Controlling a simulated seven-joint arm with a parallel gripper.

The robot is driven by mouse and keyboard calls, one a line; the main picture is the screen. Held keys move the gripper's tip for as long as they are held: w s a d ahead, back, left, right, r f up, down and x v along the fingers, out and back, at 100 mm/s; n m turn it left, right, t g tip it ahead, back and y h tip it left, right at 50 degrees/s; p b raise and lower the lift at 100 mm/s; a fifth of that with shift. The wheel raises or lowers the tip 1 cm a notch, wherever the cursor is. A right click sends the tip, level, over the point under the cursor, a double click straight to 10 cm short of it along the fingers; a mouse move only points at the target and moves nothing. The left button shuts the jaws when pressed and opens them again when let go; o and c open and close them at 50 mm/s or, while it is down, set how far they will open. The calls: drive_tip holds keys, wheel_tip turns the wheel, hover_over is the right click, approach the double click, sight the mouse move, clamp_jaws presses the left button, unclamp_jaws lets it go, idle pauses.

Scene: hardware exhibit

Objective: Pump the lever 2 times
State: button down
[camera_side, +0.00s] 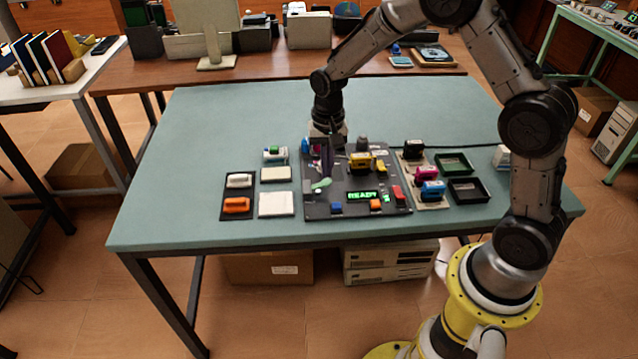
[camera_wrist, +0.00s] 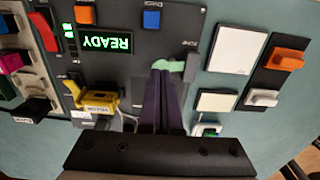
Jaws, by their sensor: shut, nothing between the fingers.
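A pale green handle (camera_side: 321,184), which looks like the lever, sits on the left part of the dark panel (camera_side: 345,211). In the wrist view the green handle (camera_wrist: 175,66) shows just beyond my fingertips, beside a grey block (camera_wrist: 191,66). My gripper (camera_side: 326,170) is over the left part of the panel with its fingers pointing down. In the wrist view my gripper (camera_wrist: 162,74) has its purple fingers together and empty. The tips overlap the handle's near edge in the picture; I cannot tell if they touch it.
The panel has a lit READY display (camera_side: 362,195), a yellow part (camera_side: 360,160), a red part (camera_side: 398,193), and blue (camera_side: 336,208) and orange (camera_side: 376,204) buttons. A tray with white and orange pieces (camera_side: 236,205) lies left. Colored blocks (camera_side: 428,173) and black trays (camera_side: 468,190) lie right.

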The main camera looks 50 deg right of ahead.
sight(327, 181)
drive_tip(key=shift+f, duration=0.15)
drive_tip(key=shift+f, duration=0.3)
drive_tip(key=shift+f, duration=1.1)
drive_tip(key=shift+r, duration=1.6)
drive_tip(key=shift+f, duration=0.1)
drive_tip(key=shift+f, duration=0.35)
drive_tip(key=shift+f, duration=1.25)
drive_tip(key=shift+r, duration=1.7)
